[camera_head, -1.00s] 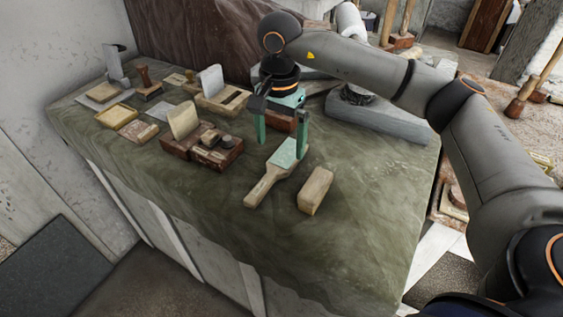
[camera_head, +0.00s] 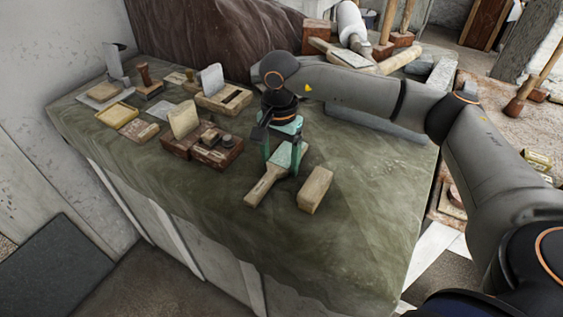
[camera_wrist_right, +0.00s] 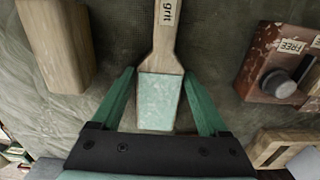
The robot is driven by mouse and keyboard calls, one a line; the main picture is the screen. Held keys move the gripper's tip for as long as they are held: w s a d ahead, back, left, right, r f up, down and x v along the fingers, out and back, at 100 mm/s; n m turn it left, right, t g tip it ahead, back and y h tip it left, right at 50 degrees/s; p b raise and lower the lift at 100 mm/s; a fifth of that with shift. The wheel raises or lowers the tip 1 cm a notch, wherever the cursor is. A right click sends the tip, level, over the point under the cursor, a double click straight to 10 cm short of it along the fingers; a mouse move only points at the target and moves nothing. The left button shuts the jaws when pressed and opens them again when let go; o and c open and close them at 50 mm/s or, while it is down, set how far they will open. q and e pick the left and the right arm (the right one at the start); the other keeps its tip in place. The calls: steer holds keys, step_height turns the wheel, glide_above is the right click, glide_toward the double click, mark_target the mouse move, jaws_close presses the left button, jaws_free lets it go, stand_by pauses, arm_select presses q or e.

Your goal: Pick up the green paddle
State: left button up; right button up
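The green paddle, with a pale green pad (camera_head: 284,155) and a wooden handle (camera_head: 260,188), lies flat on the draped bench. In the right wrist view its pad (camera_wrist_right: 158,100) sits between my right gripper's fingers and its handle, lettered "grit", points up the picture. My right gripper (camera_head: 280,168) is lowered over the pad. It also shows in the right wrist view (camera_wrist_right: 160,88), open, with a finger on each side of the pad and a gap visible on both sides. My left gripper is not in view.
A wooden block (camera_head: 315,190) lies close to the right of the paddle and also shows in the wrist view (camera_wrist_right: 56,42). A reddish-brown box (camera_head: 217,150) stands to the left. The bench cloth (camera_head: 345,235) is clear at the front right.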

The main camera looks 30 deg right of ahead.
mark_target(279, 162)
steer(key=c, duration=1)
steer(key=shift+c, duration=0.2)
steer(key=shift+r, duration=0.5)
step_height(279, 162, up, 2)
steer(key=shift+r+b, duration=0.1)
steer(key=shift+b, duration=0.25)
steer(key=a+r, duration=0.1)
steer(key=s+a+r, duration=0.1)
steer(key=r, duration=0.1)
steer(key=s+a+r, duration=0.1)
steer(key=r, duration=0.1)
steer(key=shift+a, duration=0.4)
steer(key=s+a+r+b, duration=0.1)
steer(key=s+a+r, duration=0.4)
steer(key=a, duration=0.3)
steer(key=shift+a, duration=0.2)
steer(key=o, duration=0.9)
steer(key=shift+f, duration=0.1)
steer(key=c, duration=0.9)
